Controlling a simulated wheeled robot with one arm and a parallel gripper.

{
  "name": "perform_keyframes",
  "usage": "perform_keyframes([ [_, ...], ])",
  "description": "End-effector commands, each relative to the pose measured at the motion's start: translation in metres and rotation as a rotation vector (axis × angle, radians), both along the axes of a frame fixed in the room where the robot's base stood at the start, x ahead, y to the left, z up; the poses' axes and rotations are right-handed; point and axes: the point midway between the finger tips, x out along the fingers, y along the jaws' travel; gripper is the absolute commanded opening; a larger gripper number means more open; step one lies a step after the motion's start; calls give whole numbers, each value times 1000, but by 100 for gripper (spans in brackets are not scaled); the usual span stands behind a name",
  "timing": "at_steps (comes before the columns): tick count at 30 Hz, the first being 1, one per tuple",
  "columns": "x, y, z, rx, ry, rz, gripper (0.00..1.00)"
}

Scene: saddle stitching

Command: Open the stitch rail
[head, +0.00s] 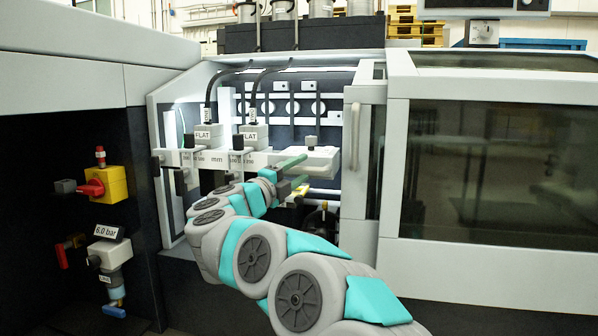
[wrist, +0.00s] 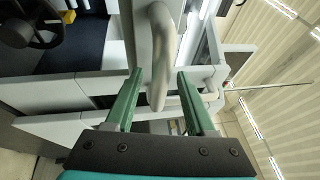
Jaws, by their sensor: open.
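The rail with a printed mm scale (head: 216,161), which I take to be the stitch rail, runs across the lit bay. Two blocks marked FLAT (head: 207,137) stand above it, and a plain white block (head: 311,161) is at its right end. My gripper (head: 306,170) is open with green fingers, in front of that white block. In the wrist view, a rounded light grey bar (wrist: 160,62) shows between the fingers of my gripper (wrist: 158,72). Whether the fingers touch it, and which part it is, I cannot tell.
A door edge with a vertical grey handle (head: 354,136) stands right of the bay, beside a dark window panel (head: 500,170). At left are a red and yellow switch (head: 103,184) and a regulator marked 6.0 bar (head: 110,255). Black cables (head: 210,88) hang above the rail.

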Motion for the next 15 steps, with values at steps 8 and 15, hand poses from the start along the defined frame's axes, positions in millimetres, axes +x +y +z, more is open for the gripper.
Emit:
perform_keyframes([
  [8,-22,22,-5,-1,2,5,55],
  [15,-49,44,-11,-1,1,4,55],
])
